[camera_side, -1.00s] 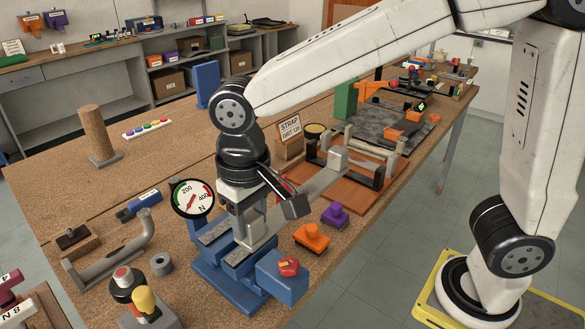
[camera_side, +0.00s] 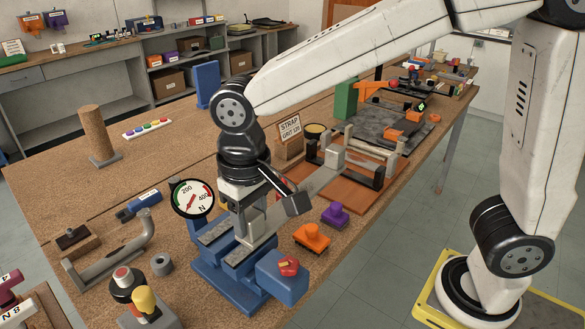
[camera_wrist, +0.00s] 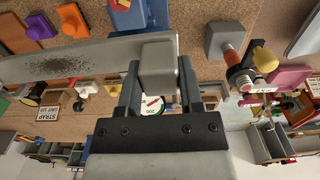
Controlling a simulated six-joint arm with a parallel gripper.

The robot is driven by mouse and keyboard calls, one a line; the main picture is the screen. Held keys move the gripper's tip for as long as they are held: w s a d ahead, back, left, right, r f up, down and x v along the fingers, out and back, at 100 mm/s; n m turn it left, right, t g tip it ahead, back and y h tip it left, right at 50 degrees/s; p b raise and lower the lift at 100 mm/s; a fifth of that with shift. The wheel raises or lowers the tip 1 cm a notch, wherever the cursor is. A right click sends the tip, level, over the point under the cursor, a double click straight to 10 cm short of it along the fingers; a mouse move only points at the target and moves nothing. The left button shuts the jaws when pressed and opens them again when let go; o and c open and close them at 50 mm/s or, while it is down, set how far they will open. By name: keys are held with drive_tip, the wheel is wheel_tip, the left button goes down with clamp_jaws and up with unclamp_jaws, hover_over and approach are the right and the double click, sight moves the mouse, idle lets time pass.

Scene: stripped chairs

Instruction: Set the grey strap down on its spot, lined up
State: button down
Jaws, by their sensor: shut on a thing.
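The grey strap (camera_side: 318,181) is a long flat metal band with a pale block at its near end (camera_wrist: 159,65). My gripper (camera_wrist: 159,85) is shut on that block, with one dark finger on each side. In the side view my gripper (camera_side: 250,216) points down over the blue gauge fixture (camera_side: 236,281). A dark gritty patch (camera_wrist: 55,66) marks the band in the wrist view. I cannot tell whether the strap touches the fixture.
A round dial (camera_side: 192,198) stands left of my gripper. An orange knobbed block (camera_side: 312,238) and a purple one (camera_side: 335,214) sit to the right. A STRAP GRIT sign (camera_side: 290,130) stands behind the band. A bent grey pipe (camera_side: 115,254) lies left.

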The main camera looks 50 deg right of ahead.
drive_tip(key=w+d+f+n, duration=0.3)
drive_tip(key=w+d+n, duration=0.1)
drive_tip(key=d, duration=0.7)
drive_tip(key=w+d+f+n, duration=0.3)
drive_tip(key=w+d+n, duration=0.2)
drive_tip(key=d, duration=0.6)
drive_tip(key=s+d+f+n, duration=0.2)
drive_tip(key=d+n, duration=0.1)
drive_tip(key=d, duration=0.4)
drive_tip(key=s+d+f+n, duration=0.2)
drive_tip(key=d, duration=0.6)
drive_tip(key=s+d+f+n, duration=0.2)
drive_tip(key=d+f+n, duration=0.1)
drive_tip(key=d, duration=0.5)
drive_tip(key=shift+s+n, duration=0.2)
drive_tip(key=shift+n, duration=0.1)
drive_tip(key=shift+f, duration=0.1)
drive_tip(key=shift+f, duration=0.15)
drive_tip(key=shift+f, duration=4.85)
